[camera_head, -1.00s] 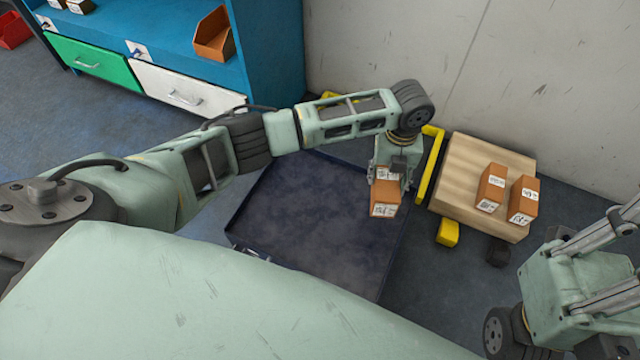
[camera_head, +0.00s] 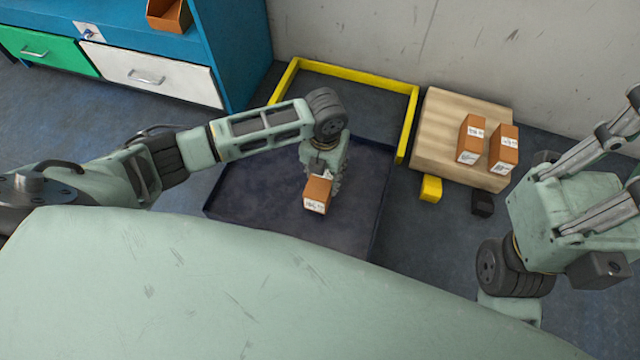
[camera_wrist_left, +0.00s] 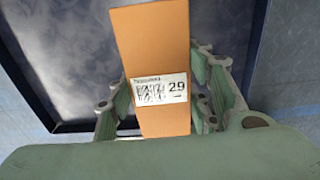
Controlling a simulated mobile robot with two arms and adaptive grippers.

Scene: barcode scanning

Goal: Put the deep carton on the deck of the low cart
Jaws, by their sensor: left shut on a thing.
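An orange-brown carton (camera_head: 317,193) with white labels is held by my left gripper (camera_head: 325,178) over the dark blue tray-like surface. The carton also shows in the left wrist view (camera_wrist_left: 152,40), between the fingers (camera_wrist_left: 165,103), with its barcode label and the number 29 facing the camera. The left gripper is shut on it. The low cart (camera_head: 440,135) has a pale wooden deck and stands to the right of the held carton, by the wall.
Two similar cartons (camera_head: 471,138) (camera_head: 504,148) stand on the right part of the wooden deck; its left part is bare. The dark tray-like surface (camera_head: 240,190) has a raised rim. A yellow frame (camera_head: 345,74) lies beside the deck. A blue cabinet (camera_head: 238,50) stands at upper left.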

